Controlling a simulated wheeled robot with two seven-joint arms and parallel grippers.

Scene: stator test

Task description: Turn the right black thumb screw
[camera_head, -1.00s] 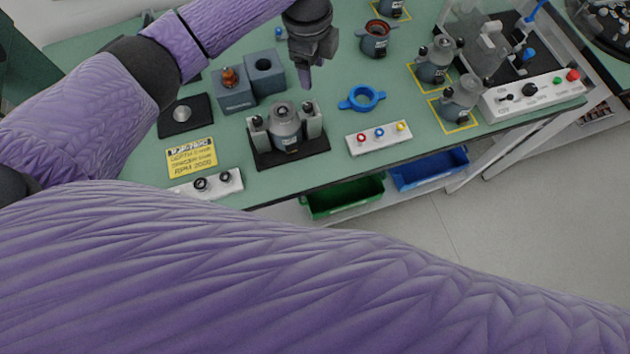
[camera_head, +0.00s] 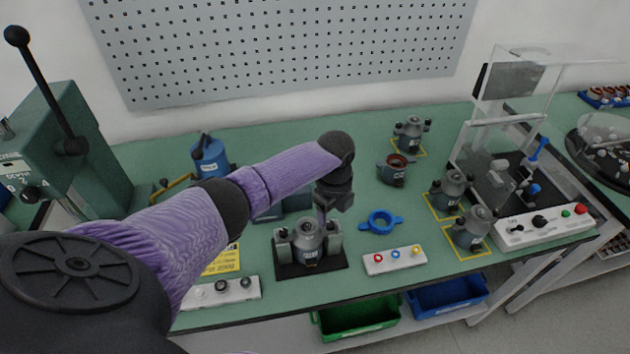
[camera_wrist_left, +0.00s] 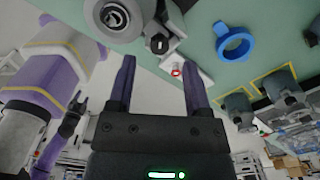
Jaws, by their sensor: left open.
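A grey motor housing (camera_head: 308,243) stands upright in a black-based fixture (camera_head: 332,264) with a grey post on each side. The right post carries a small black thumb screw (camera_head: 335,226) at its top; the left thumb screw (camera_head: 283,233) is on the other post. In the left wrist view the right black thumb screw (camera_wrist_left: 158,44) shows just beyond the fingertips, beside the round housing (camera_wrist_left: 115,14). My left gripper (camera_head: 322,221) points down over the right side of the fixture. Its two fingers (camera_wrist_left: 158,62) are apart with nothing between them. My right gripper is out of view.
A white box with coloured buttons (camera_head: 395,261) and a blue ring (camera_head: 380,222) lie right of the fixture. A box with black knobs (camera_head: 220,292) is at left. Several more motors, such as one (camera_head: 470,228), stand further right. Bins (camera_head: 360,318) hang below the table.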

